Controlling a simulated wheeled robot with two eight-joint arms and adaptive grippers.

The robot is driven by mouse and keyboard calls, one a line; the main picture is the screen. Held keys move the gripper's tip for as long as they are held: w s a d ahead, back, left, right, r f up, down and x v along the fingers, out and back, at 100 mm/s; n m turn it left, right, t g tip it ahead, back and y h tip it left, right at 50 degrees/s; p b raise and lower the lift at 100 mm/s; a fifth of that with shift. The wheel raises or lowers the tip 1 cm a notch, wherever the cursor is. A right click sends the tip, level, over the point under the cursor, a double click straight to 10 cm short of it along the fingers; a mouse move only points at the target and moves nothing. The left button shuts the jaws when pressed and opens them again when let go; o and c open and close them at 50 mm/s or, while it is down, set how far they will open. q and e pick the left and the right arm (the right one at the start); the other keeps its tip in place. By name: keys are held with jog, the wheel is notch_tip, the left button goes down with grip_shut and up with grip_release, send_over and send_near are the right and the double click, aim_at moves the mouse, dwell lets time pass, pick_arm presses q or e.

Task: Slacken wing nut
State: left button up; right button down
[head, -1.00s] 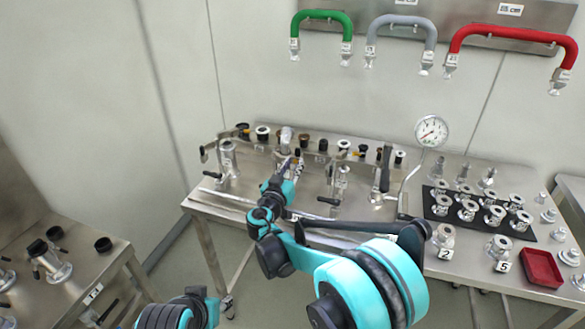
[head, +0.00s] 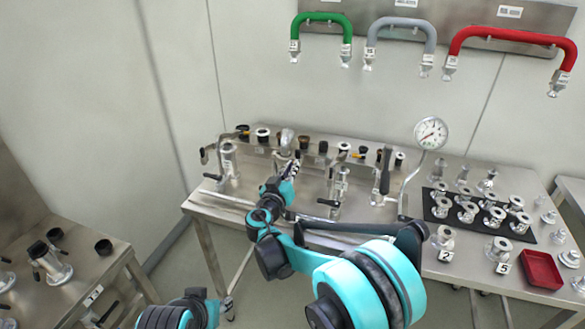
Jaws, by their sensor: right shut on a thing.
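My right gripper (head: 294,168) is over the steel bench, just in front of a bent metal pipe fitting (head: 287,139). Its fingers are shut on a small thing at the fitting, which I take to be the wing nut. The nut is hidden by the fingers and too small to make out. My right arm comes up from the bottom of the view and covers part of the bench front. My left arm shows only at the bottom edge, and its gripper is out of view.
The steel bench (head: 240,205) carries a row of pipe stubs, black-handled valves (head: 333,190) and a pressure gauge (head: 431,133). A black mat (head: 520,236) with several flanged fittings and a red tray (head: 541,271) lie to the right. Another bench (head: 65,293) stands at left.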

jog(key=shift+w+a+f+n, duration=0.1)
jog(key=shift+a+f+n, duration=0.15)
jog(key=shift+n, duration=2.2)
jog(key=shift+s+a+f+n, duration=0.1)
jog(key=shift+f+n, duration=0.15)
jog(key=shift+n, duration=2.15)
jog(key=shift+w+a+f+n, duration=0.1)
jog(key=shift+a+f+n, duration=0.15)
jog(key=shift+n, duration=2.2)
jog(key=c, duration=1.7)
grip_release()
jog(key=v, duration=1.2)
